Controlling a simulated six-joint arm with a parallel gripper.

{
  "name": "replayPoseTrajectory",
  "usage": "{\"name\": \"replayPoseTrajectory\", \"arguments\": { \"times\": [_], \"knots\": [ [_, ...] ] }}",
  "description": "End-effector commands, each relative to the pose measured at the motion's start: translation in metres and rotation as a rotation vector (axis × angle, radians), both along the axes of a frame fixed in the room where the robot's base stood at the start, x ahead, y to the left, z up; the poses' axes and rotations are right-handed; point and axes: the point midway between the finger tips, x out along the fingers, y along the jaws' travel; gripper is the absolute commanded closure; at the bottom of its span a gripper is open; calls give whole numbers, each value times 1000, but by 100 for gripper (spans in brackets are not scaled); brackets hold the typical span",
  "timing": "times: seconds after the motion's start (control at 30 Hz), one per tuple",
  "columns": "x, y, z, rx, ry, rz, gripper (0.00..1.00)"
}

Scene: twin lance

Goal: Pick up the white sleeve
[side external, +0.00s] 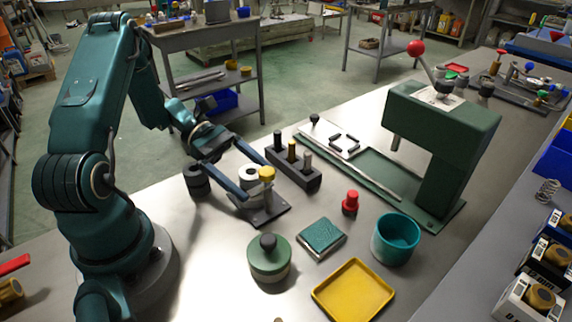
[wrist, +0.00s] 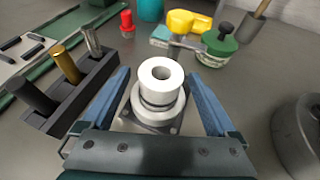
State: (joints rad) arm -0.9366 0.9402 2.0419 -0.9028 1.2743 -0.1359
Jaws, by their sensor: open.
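The white sleeve (wrist: 160,75) is a short upright ring with a central hole. In the side view the sleeve (side external: 248,178) shows partly behind a blue finger. My gripper (wrist: 161,73) is open, with one blue finger on each side of the sleeve and a visible gap to each. In the side view my gripper (side external: 256,181) reaches over the base plate (side external: 268,215).
A red knob (side external: 350,201), green pad (side external: 321,236), lidded pot (side external: 269,260), teal cup (side external: 396,240) and yellow tray (side external: 352,291) stand farther off.

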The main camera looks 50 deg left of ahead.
Motion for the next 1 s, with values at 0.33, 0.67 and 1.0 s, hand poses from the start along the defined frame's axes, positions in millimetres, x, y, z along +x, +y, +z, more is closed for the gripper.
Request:
{"name": "replayPoseTrajectory", "arguments": {
  "times": [0.33, 0.67, 1.0],
  "knots": [
    [0, 0, 0, 0, -1, 0, 100],
    [0, 1, 3, 2, -1, -1, 100],
    [0, 1, 38, 4, -6, 0, 100]
  ]
}}
